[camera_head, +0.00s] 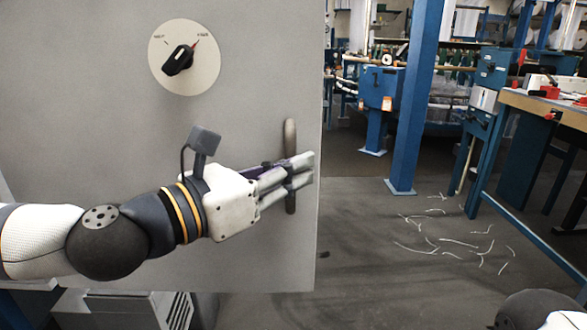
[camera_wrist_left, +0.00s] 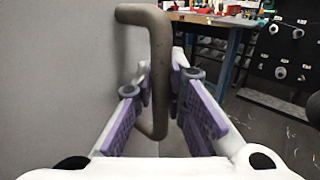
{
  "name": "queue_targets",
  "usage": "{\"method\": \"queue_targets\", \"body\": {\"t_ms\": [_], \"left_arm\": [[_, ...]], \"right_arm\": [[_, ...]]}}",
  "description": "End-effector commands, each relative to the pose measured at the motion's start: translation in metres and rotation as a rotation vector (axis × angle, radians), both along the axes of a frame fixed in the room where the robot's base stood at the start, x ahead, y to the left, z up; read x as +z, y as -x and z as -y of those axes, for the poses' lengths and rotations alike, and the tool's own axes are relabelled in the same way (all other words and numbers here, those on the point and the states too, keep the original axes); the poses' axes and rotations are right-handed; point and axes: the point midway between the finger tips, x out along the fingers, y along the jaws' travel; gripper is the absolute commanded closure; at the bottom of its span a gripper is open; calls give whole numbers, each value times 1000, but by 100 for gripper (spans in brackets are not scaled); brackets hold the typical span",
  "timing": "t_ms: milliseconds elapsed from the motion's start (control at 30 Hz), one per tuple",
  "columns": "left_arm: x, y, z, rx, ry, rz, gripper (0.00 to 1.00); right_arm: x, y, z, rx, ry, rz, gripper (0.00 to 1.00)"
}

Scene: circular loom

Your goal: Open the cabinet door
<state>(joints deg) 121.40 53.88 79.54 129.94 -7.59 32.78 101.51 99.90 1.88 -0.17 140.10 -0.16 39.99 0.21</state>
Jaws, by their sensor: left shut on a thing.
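The cabinet door (camera_head: 90,110) is a flat grey panel filling the left of the head view. A round dial with a black knob (camera_head: 180,62) sits on its upper part. A dark vertical bar handle (camera_head: 290,135) is near the door's right edge. My left gripper (camera_head: 300,180) reaches in from the left and is shut on the handle's lower half. In the left wrist view the handle (camera_wrist_left: 158,70) stands between the purple finger pads (camera_wrist_left: 160,105). My right gripper is not seen; only part of that arm shows at the lower right corner.
Right of the door is open dark floor (camera_head: 360,250) with scattered white thread scraps (camera_head: 450,240). A blue post (camera_head: 412,100) stands beyond it. A workbench (camera_head: 540,105) with blue legs is at the right. Loom machinery fills the back.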

Motion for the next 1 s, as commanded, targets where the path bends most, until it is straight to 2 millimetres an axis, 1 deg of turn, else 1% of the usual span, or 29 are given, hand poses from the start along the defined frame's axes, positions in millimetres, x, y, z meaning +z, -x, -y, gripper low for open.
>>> {"method": "queue_targets", "body": {"t_ms": [400,433,467,767,867,1000], "left_arm": [[0,-1,-1,5,1,1,100],[0,-1,-1,5,1,1,84],[0,-1,-1,5,1,1,79],[0,1,-2,3,0,0,79],[0,10,-12,5,1,1,79],[0,33,-34,7,1,1,79]], "right_arm": [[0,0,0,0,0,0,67],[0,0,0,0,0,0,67],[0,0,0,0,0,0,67],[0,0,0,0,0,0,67],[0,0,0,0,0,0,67],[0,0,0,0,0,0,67]]}}
